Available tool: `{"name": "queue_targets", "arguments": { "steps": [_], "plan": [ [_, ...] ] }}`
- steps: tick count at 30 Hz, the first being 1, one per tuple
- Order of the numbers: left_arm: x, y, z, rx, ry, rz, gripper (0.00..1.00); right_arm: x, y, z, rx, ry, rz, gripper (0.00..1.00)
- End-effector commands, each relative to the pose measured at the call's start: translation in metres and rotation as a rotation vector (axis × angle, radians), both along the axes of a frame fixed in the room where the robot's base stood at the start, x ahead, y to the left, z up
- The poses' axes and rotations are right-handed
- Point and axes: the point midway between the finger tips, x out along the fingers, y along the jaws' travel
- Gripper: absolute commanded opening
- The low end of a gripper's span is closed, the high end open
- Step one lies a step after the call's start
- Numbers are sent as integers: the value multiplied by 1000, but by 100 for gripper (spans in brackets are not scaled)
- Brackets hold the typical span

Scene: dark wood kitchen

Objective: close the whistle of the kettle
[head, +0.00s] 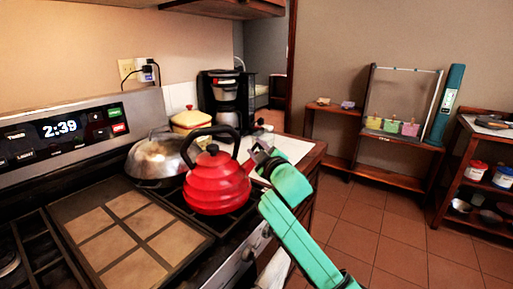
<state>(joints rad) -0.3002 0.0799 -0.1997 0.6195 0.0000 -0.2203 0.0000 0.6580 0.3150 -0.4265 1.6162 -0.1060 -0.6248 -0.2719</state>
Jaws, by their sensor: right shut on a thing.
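The red kettle (217,192) stands upright on the stove's right burner grate, with its black handle (210,131) arched over the lid. Its spout side faces right. My right gripper (260,161) reaches in from the lower right on a green arm and is shut at the spout end, where the whistle sits. The gripper hides the whistle, so I cannot tell whether it is open or closed, nor exactly which part the fingers hold. My left gripper is not in view.
A lidded metal pan (157,160) stands just left of the kettle. A griddle plate (125,232) covers the middle of the stove. A yellow pot (191,121) and a coffee maker (226,97) stand behind. Open tiled floor (395,235) lies to the right.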

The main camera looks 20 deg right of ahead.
Motion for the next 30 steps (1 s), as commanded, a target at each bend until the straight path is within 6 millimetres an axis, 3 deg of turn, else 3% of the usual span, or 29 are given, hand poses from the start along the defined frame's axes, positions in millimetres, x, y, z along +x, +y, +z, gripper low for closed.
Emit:
{"name": "queue_targets", "arguments": {
  "steps": [18, 30],
  "plan": [
    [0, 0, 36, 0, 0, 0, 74, 1, -5, 4, 564, 68, 0, 0],
    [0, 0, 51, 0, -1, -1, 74, 1, -8, 3, 809, 93, 0, 0]
  ]
}}
